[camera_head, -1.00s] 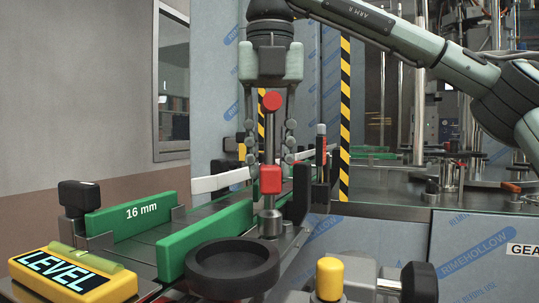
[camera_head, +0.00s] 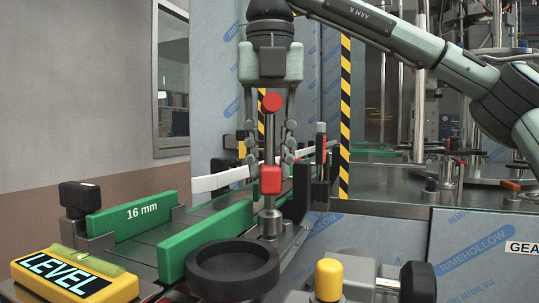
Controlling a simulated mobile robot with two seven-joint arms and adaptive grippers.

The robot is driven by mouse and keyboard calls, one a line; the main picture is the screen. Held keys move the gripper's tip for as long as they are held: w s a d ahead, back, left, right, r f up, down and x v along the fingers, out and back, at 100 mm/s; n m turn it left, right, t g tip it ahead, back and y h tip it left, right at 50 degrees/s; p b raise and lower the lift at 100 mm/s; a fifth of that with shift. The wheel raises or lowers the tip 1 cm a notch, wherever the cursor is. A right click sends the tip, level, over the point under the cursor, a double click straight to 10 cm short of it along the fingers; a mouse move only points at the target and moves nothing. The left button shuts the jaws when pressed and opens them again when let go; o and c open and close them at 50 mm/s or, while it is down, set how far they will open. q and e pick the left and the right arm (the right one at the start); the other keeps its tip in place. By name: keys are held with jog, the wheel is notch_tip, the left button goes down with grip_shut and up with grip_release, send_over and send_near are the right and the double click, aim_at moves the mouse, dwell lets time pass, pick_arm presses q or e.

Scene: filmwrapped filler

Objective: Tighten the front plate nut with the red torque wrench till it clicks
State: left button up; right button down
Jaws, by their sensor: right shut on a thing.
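The red torque wrench (camera_head: 270,180) stands upright in the middle of the head view, with a red knob on top, a grey shaft and a red block lower down. My right gripper (camera_head: 269,150) comes down from above, and its fingers are shut on the wrench around the shaft, above the red block. The grey socket-like lower end (camera_head: 270,222) stands at the metal bracket beside the green rail. The front plate nut cannot be made out; it may be hidden under that end. My left gripper is not in view.
Green guide rails (camera_head: 205,238), one marked 16 mm, lie left of the wrench. A black round dish (camera_head: 232,268) stands in front. A yellow level (camera_head: 75,278) lies at the lower left. A yellow-capped knob (camera_head: 329,278) is at the lower right. A striped post (camera_head: 345,120) stands behind.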

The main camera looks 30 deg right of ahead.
jog(key=shift+f, duration=0.25)
jog(key=shift+f+b, duration=0.85)
jog(key=shift+r+m, duration=0.1)
jog(key=shift+m, duration=0.2)
jog(key=shift+m+p, duration=0.3)
jog(key=shift+m, duration=1.1)
